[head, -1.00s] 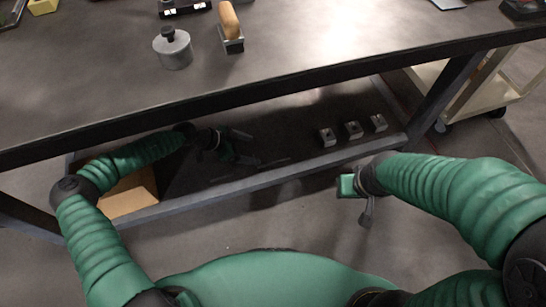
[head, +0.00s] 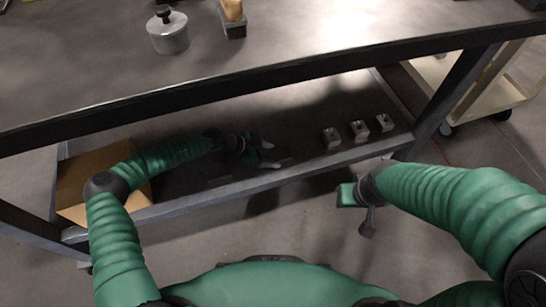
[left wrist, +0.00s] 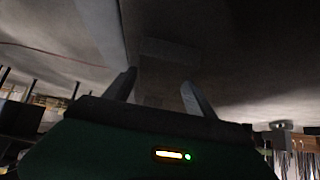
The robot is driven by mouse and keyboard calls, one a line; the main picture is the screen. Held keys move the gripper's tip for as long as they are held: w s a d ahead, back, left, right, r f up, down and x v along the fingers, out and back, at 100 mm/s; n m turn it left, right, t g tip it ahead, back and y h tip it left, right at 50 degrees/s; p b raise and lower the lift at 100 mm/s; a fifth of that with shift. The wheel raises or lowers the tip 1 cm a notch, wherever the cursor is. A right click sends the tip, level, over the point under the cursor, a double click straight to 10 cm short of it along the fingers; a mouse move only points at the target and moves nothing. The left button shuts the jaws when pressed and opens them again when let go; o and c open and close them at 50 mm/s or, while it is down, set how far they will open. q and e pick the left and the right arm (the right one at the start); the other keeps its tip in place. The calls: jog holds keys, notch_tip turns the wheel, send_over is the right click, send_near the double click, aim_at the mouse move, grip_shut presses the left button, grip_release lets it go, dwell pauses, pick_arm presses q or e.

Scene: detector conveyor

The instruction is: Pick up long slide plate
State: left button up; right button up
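My left gripper (head: 270,155) reaches over the lower shelf (head: 310,170) under the table. Its two fingers are apart, with nothing seen gripped between them; they also show apart in the left wrist view (left wrist: 158,92). A dim, flat, dark plate-like shape (left wrist: 170,50) lies just beyond the fingertips in the left wrist view. It is too dark to tell for sure that it is the long slide plate. In the head view the plate is not clear beside the gripper. My right gripper (head: 357,203) hangs outside the shelf's front edge, and its finger gap cannot be made out.
Three small metal blocks (head: 358,130) stand on the shelf right of my left gripper. A cardboard box (head: 75,185) is at the shelf's left end. A cart (head: 500,85) stands at right.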

pick_arm(q)
grip_shut()
jog(key=shift+w+r, duration=0.1)
jog(key=shift+r, duration=0.05)
jog(key=shift+r, duration=0.1)
